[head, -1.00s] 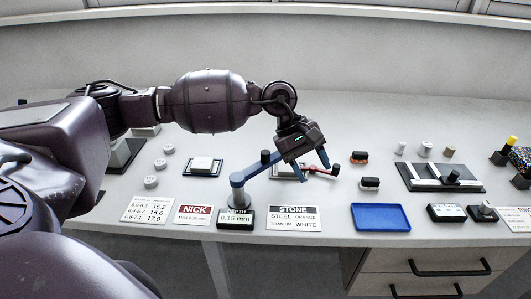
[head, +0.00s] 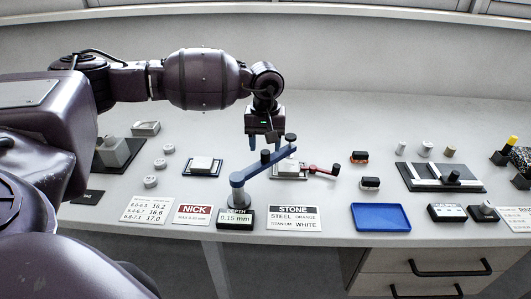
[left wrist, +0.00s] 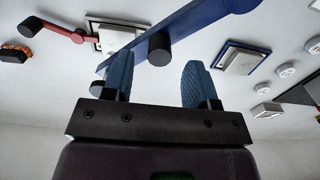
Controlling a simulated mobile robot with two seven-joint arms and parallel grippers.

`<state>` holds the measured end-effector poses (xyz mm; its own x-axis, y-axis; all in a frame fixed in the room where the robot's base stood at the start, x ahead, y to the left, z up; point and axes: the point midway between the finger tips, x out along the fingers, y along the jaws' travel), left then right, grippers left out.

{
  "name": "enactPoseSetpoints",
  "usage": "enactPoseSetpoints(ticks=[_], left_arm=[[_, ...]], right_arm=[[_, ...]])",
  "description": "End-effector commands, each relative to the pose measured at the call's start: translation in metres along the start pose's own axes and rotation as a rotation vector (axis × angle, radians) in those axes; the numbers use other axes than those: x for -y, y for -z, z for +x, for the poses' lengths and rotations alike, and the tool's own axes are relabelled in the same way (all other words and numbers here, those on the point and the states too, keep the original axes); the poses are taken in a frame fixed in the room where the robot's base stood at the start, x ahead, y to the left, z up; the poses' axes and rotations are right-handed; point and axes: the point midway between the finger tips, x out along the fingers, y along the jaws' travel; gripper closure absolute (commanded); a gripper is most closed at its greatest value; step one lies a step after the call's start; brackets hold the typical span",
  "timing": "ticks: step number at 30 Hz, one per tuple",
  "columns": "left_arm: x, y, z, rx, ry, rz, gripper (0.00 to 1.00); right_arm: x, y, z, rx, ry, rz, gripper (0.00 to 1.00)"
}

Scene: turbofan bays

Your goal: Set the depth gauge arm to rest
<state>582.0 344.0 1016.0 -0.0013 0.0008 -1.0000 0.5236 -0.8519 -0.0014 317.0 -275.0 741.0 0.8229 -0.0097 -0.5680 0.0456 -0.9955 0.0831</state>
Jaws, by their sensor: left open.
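The depth gauge has a blue arm (head: 252,170) on a grey post (head: 238,196), beside a black display (head: 235,218) reading 0.15 mm. The arm slants up and right over a white block on a pad (head: 286,172). It has a black knob (head: 265,156) midway and a black cylinder (head: 291,138) at its far end. My left gripper (head: 264,146) is open and empty, pointing down just behind the knob. In the left wrist view, the blue arm (left wrist: 195,28) and knob (left wrist: 159,48) lie beyond the spread fingers (left wrist: 158,82). I cannot tell whether they touch. My right gripper is out of view.
Another white block (head: 202,163) sits left. A blue tray (head: 380,217) and NICK (head: 193,214) and STONE (head: 293,217) cards lie in front.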

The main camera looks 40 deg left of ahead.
Motion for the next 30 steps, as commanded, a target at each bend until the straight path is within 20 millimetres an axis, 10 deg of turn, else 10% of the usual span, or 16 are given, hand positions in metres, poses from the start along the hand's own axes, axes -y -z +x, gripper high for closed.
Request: enactPoseSetpoints(ticks=[19,30], left_arm=[[0.000,0.000,0.034,0.000,-0.001,0.000,0.47],[0.000,0.000,0.034,0.000,-0.001,0.000,1.00]], right_arm=[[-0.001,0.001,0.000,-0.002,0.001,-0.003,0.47],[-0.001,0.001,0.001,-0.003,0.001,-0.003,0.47]])
